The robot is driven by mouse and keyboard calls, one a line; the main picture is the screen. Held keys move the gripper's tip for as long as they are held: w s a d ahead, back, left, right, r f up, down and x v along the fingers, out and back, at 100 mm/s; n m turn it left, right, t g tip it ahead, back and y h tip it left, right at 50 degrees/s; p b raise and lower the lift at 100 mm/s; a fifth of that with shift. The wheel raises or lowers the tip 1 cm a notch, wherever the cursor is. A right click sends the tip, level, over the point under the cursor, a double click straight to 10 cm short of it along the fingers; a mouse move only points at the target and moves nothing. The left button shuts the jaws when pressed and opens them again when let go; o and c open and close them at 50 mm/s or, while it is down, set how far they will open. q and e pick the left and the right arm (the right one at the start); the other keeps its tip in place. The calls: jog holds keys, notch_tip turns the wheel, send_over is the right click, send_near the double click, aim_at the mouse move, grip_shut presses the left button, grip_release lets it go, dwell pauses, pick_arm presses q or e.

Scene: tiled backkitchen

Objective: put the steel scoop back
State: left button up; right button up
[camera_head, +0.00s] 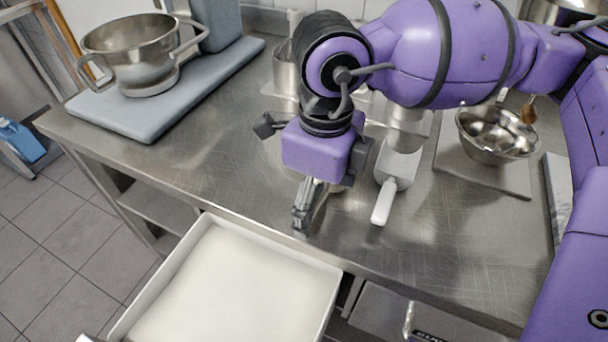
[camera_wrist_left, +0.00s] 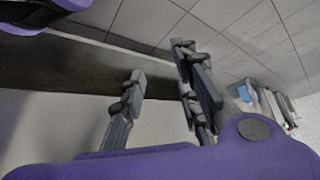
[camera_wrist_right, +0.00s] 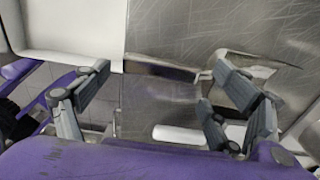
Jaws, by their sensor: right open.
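The steel scoop (camera_head: 401,164) lies on the steel worktop, with its white handle pointing toward the front edge. In the right wrist view a white bar, which looks like its handle (camera_wrist_right: 185,135), shows low between the fingers. My right gripper (camera_head: 307,207) is open and empty, with its fingers pointing down near the worktop's front edge, left of the scoop and apart from it. It also shows in the right wrist view (camera_wrist_right: 162,72). My left gripper (camera_wrist_left: 160,92) is open and empty in the left wrist view, above a pale surface.
A white tray (camera_head: 186,262) stands below the worktop's front edge. A steel pot (camera_head: 135,50) is on a grey board (camera_head: 92,113) at the left. A steel bowl (camera_head: 497,135) sits at the right. A steel container (camera_head: 285,70) stands behind my right arm. The worktop's left middle is clear.

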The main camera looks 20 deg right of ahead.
notch_tip(320, 180, up, 12)
jog(key=shift+r+p, duration=0.2)
jog(key=shift+p, duration=0.25)
dwell(0.4)
